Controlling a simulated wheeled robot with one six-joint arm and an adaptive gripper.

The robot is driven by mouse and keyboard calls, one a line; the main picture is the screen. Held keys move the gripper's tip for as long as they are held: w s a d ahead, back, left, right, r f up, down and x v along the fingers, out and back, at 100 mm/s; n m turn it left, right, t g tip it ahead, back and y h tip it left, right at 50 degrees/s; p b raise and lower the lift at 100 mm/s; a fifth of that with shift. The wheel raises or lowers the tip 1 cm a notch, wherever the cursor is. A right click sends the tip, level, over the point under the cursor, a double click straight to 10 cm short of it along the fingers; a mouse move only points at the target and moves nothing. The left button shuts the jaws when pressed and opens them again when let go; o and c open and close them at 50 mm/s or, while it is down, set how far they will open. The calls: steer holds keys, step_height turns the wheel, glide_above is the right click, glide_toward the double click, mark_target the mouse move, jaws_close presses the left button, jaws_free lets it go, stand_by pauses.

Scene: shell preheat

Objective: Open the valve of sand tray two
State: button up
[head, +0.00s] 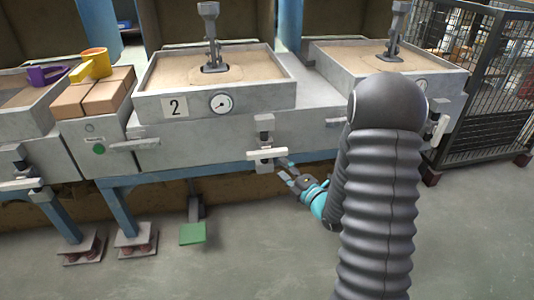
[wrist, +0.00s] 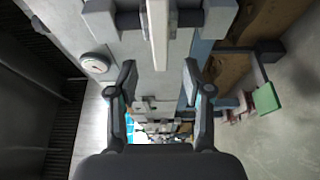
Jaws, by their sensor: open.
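Sand tray two (head: 145,107) is a grey tray of sand marked by a plate with the number 2 (head: 174,106). Its valve (head: 264,125) is on the grey front below the tray. The valve's white bar handle (head: 266,153) lies about level across it. My gripper (head: 284,171) is open and empty, just right of and slightly below the handle's right end. In the wrist view the handle (wrist: 158,30) runs toward the space between my open fingertips (wrist: 159,75). The fingers look apart from it; exact depth is hard to judge.
A round gauge (head: 221,102) sits on the tray front. A similar valve handle (head: 20,183) is at the left, another (head: 440,125) at the right. A green pedal (head: 192,233) stands low below. A mesh cage (head: 480,80) is at the right; the front floor is clear.

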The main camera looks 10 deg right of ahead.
mark_target(269, 156)
steer(key=p+x, duration=0.1)
steer(key=x, duration=0.9)
jaws_close()
